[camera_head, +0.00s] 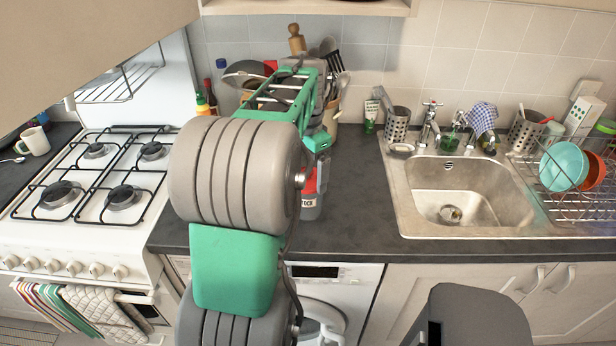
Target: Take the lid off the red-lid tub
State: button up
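A grey tub (311,207) with a dark label ending in "OCK" stands on the dark counter, just right of my arm's large grey joint. Red (309,182) shows at its top, which looks like its lid. My arm covers the tub's left side. My gripper (321,158) is at the far end of the green arm, above and close to the red top. Its fingertips are small and partly hidden, so I cannot tell whether they touch the lid or are open or shut.
A white gas hob (95,180) is at left. A steel sink (450,195) and a dish rack (575,185) with bowls are at right. Utensils and a rolling pin (296,40) stand behind my arm. The counter (358,200) between tub and sink is clear.

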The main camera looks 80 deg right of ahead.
jog(key=c, duration=0.6)
jog(key=shift+c, duration=0.2)
jog(key=shift+r, duration=0.15)
